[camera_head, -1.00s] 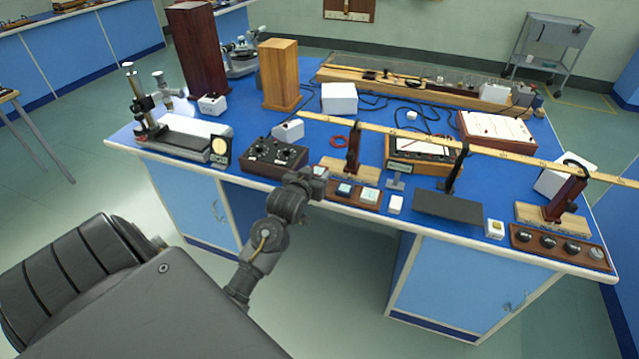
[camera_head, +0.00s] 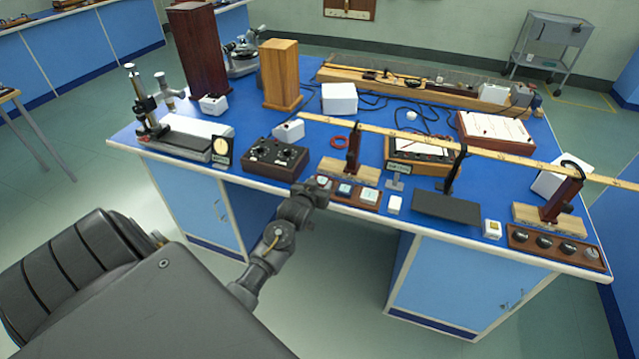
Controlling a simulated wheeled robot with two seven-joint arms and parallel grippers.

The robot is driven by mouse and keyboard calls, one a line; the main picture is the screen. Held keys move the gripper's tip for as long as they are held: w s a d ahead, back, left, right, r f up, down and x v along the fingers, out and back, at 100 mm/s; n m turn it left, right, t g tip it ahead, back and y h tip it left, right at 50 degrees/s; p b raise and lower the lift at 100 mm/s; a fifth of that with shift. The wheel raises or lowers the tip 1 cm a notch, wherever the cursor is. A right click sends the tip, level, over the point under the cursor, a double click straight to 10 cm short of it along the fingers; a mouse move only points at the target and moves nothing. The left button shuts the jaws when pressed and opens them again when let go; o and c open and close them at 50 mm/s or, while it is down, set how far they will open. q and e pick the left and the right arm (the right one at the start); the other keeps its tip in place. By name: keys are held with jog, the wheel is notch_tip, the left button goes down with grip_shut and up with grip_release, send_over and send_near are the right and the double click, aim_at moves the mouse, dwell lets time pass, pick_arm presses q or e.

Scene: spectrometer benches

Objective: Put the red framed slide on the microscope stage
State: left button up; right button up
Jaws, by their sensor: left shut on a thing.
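A brown tray (camera_head: 357,203) at the bench's front edge holds small framed slides, among them a middle slide (camera_head: 344,189) and a right slide (camera_head: 369,194). My left gripper (camera_head: 320,186) is at the tray's left end, shut on a small pale piece (camera_head: 323,181). The gripper mostly hides this piece, and I cannot make out its frame colour. I cannot tell whether it is clear of the tray. A microscope-like instrument (camera_head: 147,110) with upright posts stands at the bench's left end; its stage is hard to make out. My right gripper is not in view.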

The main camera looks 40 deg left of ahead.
pick_arm(q)
jog(key=shift+f, duration=0.35)
jog(key=o, duration=1.1)
jog(key=shift+c, duration=0.2)
jog(key=shift+a+f+b, duration=0.1)
jog(key=shift+b, duration=0.6)
jog(key=v, duration=1.1)
jog(key=shift+w+r+b, duration=0.15)
jog(key=shift+r+b, duration=0.1)
jog(key=shift+b, duration=0.2)
